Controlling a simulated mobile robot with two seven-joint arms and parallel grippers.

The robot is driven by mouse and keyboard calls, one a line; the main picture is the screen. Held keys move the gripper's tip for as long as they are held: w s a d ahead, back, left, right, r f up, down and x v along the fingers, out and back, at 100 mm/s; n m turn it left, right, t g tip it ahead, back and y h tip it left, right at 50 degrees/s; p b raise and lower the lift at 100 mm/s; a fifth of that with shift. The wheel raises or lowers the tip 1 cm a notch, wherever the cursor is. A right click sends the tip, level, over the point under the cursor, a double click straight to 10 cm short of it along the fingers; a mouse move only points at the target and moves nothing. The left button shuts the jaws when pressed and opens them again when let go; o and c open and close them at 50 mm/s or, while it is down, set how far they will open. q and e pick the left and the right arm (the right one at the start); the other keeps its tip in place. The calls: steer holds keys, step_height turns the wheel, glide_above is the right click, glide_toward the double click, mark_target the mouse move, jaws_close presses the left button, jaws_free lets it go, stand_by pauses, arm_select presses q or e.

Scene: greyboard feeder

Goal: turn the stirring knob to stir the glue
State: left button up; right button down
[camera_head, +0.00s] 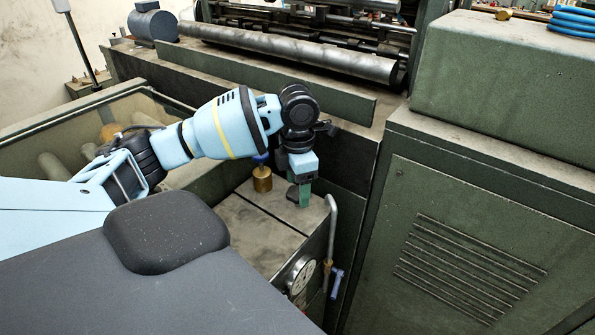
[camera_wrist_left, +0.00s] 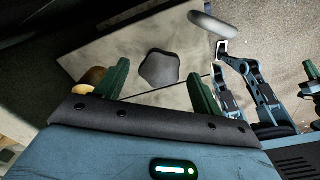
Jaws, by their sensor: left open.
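The dark grey lobed knob (camera_wrist_left: 160,68) sits on the pale metal top (camera_wrist_left: 112,45) of the glue tank. It shows between the two green fingertips of my left gripper (camera_wrist_left: 158,71), which are apart, one on each side. I cannot tell whether they touch it or how high they are above it. In the head view my left gripper (camera_head: 302,190) points down over the right part of the tank top (camera_head: 258,226).
A brass cylinder (camera_head: 262,180) stands left of the left gripper; it also shows in the wrist view (camera_wrist_left: 90,80). A bent grey pipe (camera_head: 331,225) rises right of the tank top. A gauge (camera_head: 300,276) is on the tank's front. A large green cabinet (camera_head: 470,245) stands right.

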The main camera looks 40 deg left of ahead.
arm_select(q)
step_height(320, 180, up, 7)
steer(key=shift+r, duration=0.15)
steer(key=shift+w, duration=0.1)
stand_by(0.3)
